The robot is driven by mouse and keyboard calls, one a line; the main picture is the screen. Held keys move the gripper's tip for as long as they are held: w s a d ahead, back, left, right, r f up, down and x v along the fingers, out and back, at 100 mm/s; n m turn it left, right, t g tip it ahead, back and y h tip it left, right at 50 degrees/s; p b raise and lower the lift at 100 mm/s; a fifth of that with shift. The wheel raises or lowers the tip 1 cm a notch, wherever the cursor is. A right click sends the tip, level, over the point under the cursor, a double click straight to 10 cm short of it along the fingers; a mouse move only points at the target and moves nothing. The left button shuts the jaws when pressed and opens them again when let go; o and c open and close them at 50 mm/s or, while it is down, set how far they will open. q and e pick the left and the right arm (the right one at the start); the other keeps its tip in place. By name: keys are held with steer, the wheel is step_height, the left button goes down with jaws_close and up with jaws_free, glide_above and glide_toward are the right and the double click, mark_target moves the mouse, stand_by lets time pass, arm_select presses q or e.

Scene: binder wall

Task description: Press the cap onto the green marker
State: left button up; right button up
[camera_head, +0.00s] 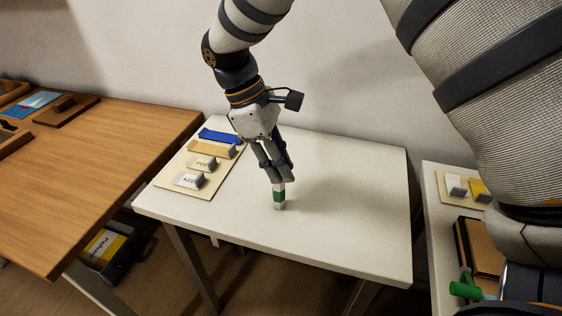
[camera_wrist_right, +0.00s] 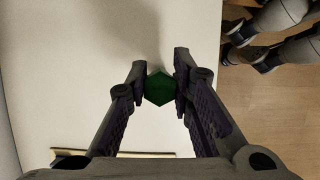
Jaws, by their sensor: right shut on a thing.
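My right gripper (camera_head: 277,180) points down over the white table and is shut on a green piece, which looks like the marker's cap (camera_head: 279,196). The right wrist view shows its dark green six-sided top (camera_wrist_right: 159,88) between the fingertips. A short white part (camera_head: 280,206), which looks like the marker's body, stands upright on the table directly below the green. The two are in line and no gap shows, but I cannot tell whether the cap is fully seated. The fingers hide the upper part of the cap. My left gripper is not in view.
A cream board (camera_head: 166,184) with blue, tan and labelled white pieces lies at the table's left. The white table (camera_head: 350,205) is clear around the gripper. A wooden desk (camera_head: 110,150) stands left. A right side table holds a brown box (camera_head: 486,252) and a green object (camera_head: 465,290).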

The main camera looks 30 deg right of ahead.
steer(key=shift+f, duration=0.2)
steer(key=o, duration=0.8)
steer(key=shift+c, duration=0.2)
